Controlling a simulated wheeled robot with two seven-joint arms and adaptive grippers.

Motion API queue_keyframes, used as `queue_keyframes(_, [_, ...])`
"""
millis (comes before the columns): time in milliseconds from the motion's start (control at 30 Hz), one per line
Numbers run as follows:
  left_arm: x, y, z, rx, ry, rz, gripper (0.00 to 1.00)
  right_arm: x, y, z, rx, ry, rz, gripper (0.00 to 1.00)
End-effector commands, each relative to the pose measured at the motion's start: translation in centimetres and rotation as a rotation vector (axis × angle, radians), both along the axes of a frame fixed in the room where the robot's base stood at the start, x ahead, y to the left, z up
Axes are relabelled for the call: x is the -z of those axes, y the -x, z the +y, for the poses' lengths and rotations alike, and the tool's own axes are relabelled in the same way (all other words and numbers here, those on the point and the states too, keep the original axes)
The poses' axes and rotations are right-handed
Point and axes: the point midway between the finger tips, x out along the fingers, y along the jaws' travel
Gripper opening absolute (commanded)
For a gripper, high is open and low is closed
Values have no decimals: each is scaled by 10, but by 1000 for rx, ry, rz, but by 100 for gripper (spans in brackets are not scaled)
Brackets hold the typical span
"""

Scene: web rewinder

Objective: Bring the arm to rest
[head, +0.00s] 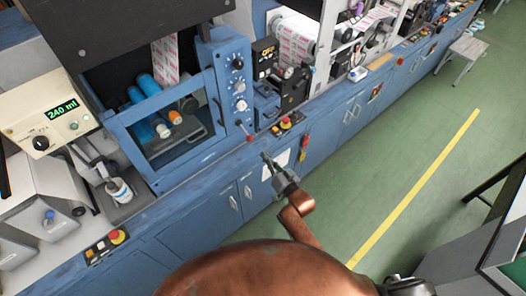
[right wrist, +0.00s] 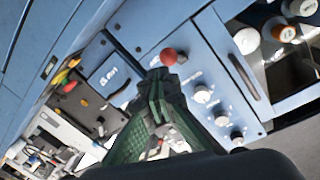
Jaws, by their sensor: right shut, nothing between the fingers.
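My right gripper (head: 268,160) is in front of the blue machine, above the floor side of its long cabinet. It also shows in the right wrist view (right wrist: 158,76), where its green-sided fingers come together at the tips, shut with nothing between them. A red ball knob (head: 250,138) is on the machine's front near the fingertips. In the right wrist view the red knob (right wrist: 168,57) shows just beyond the tips; whether they touch it I cannot tell. My left gripper does not show.
The blue cabinet (head: 180,225) runs diagonally, with a windowed chamber (head: 165,120), a knob panel (head: 237,80) and a red emergency button (head: 285,122) on yellow. Green floor (head: 385,150) with a yellow line (head: 415,187) is open to the right. A stool (head: 468,48) stands far off.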

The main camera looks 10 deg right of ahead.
Motion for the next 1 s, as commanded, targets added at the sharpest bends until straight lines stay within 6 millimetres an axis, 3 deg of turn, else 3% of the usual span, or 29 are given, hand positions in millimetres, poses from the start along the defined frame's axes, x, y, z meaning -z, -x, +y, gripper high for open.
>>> queue_keyframes(567, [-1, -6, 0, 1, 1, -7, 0, -1, 1, -4, 5, 0, -3, 0])
queue_keyframes(667, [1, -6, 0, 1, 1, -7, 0, 14, 3, -7, 10, 14, 15, 0])
queue_keyframes(767, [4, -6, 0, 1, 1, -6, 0, 52, 8, -18, 26, 52, 67, 0])
queue_keyframes(867, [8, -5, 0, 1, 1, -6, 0, 114, 22, -36, 49, 115, 149, 0])
queue_keyframes(1000, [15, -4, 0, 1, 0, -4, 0, 208, 55, -66, 74, 216, 283, 0])
